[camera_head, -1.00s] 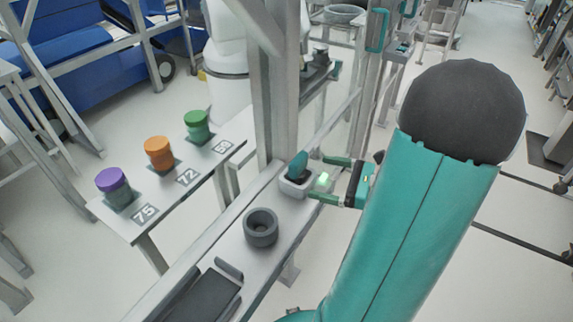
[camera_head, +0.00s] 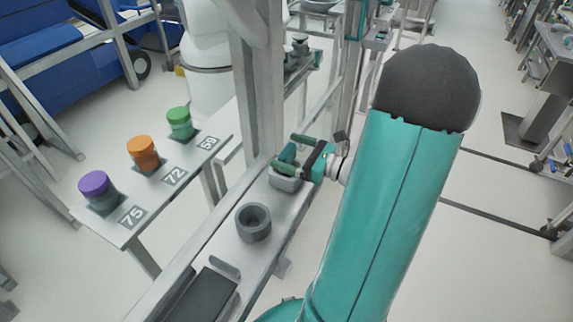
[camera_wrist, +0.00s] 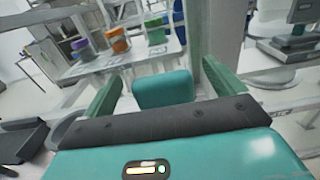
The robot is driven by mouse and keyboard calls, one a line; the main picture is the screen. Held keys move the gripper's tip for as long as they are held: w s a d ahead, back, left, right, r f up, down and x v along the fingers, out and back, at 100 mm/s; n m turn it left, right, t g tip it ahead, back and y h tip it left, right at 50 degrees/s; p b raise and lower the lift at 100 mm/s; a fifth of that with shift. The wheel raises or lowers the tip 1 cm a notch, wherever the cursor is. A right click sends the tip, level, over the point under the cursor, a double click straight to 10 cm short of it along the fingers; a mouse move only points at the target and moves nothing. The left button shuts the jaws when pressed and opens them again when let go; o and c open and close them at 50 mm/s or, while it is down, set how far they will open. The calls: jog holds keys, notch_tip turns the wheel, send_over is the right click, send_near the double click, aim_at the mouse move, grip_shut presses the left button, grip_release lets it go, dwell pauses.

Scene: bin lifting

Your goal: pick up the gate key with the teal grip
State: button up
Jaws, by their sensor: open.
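The gate key with the teal grip (camera_head: 287,153) stands in a small grey holder (camera_head: 285,184) on the narrow grey bench. My gripper (camera_head: 284,150) is open, with one green finger on either side of the teal grip. In the wrist view the teal grip (camera_wrist: 163,89) shows as a rounded block between the two fingers of my gripper (camera_wrist: 162,74). Gaps show between it and both fingers. The key's lower part is hidden.
A grey round cup (camera_head: 253,223) and a dark tray (camera_head: 200,298) are on the same bench. A grey post (camera_head: 257,80) rises close behind the key. Purple (camera_head: 95,184), orange (camera_head: 143,152) and green (camera_head: 180,122) capped canisters stand on a numbered shelf at left.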

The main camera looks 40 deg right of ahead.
jog(key=shift+x, duration=1.55)
jog(key=c, duration=1.5)
jog(key=shift+r, duration=0.1)
jog(key=shift+r, duration=0.35)
jog(key=s+r, duration=0.1)
jog(key=r, duration=0.1)
jog(key=s+a+r, duration=0.1)
jog(key=r, duration=0.2)
jog(key=s+a+r, duration=0.1)
jog(key=s+r, duration=0.1)
jog(key=shift+r, duration=0.25)
jog(key=s+a+r, duration=0.1)
jog(key=s, duration=0.1)
jog(key=s+a+r, duration=0.2)
jog(key=s, duration=0.1)
jog(key=s+a+r, duration=0.1)
jog(key=s, duration=0.2)
jog(key=shift+s+a+r, duration=0.2)
jog(key=shift+s+r, duration=0.05)
jog(key=shift+r, duration=0.1)
jog(key=shift+r, duration=0.1)
